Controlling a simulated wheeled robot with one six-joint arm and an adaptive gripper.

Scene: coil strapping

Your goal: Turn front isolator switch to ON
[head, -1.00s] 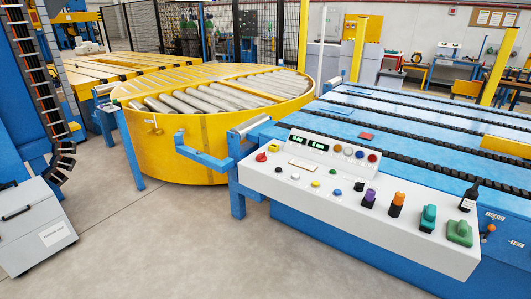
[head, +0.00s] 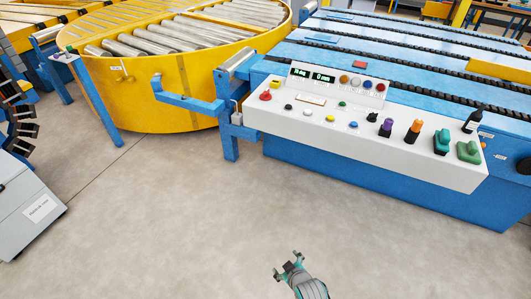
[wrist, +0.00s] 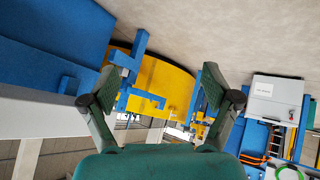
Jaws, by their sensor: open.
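The white control panel (head: 300,122) stands on the front of the blue conveyor, with buttons and knobs along its sloped face. A small orange handle (head: 483,144) shows on the blue side by the panel's right end; I cannot tell surely whether it is the front isolator switch, nor read its position. The panel also carries a black knob (head: 372,117), a purple one (head: 386,127), an orange one (head: 414,131) and two green ones. My gripper (head: 287,265) is open and empty over the floor, well in front of the panel. Its two spread fingers show in the wrist view (wrist: 160,88).
A yellow round turntable (head: 150,100) with rollers stands at the back left. A blue bracket (head: 190,100) juts out left of the panel. A grey cabinet (head: 30,215) stands at the left edge. The floor (head: 190,220) before the panel is clear.

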